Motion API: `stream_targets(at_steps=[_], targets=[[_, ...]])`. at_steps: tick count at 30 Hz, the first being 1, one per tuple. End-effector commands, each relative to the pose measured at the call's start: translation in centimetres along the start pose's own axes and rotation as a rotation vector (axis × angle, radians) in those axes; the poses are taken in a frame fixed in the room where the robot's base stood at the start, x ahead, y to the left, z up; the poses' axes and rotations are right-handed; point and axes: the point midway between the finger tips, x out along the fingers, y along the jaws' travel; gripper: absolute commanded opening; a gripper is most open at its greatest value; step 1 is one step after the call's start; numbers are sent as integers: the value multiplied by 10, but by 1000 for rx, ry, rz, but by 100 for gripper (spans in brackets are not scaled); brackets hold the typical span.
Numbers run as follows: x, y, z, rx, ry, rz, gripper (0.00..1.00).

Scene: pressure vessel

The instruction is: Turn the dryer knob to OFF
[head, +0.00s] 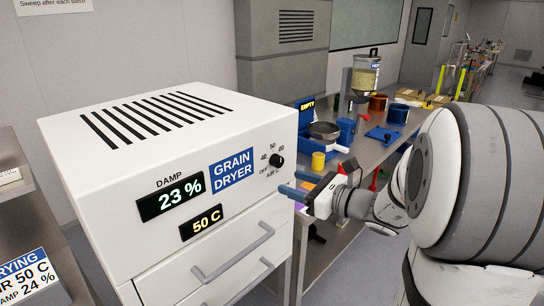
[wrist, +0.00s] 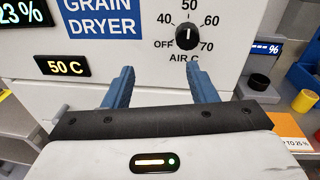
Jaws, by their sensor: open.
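The dryer knob (head: 276,160) is a small black dial on the front of the white grain dryer (head: 180,135), right of the blue label. In the wrist view the knob (wrist: 188,36) has its white mark pointing up toward 50; OFF is at its lower left. My gripper (head: 296,183) is open and empty, below and in front of the knob. In the wrist view, its two blue fingers (wrist: 163,80) reach toward the panel below the dial, with the knob nearer the right finger. The fingers appear apart from the knob.
The dryer's displays read 23 % (head: 171,197) and 50 C (head: 201,222). A drawer handle (head: 235,256) juts out below. A metal bench (head: 340,170) to the right holds a blue scale-like device, a hopper, cups and bins. A shelf with a sign (head: 30,278) is at the left.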

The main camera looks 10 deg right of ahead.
Motion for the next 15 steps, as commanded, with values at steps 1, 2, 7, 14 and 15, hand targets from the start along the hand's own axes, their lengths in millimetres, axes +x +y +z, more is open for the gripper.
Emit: stream_targets(at_steps=[1,2,7,14,15], targets=[[-3,-13,3,40,-26,-40,52],[-4,-18,5,56,-39,-59,52],[1,-32,9,96,-73,-100,52],[38,-34,12,94,-73,-95,52],[44,-34,12,94,-72,-95,52]])
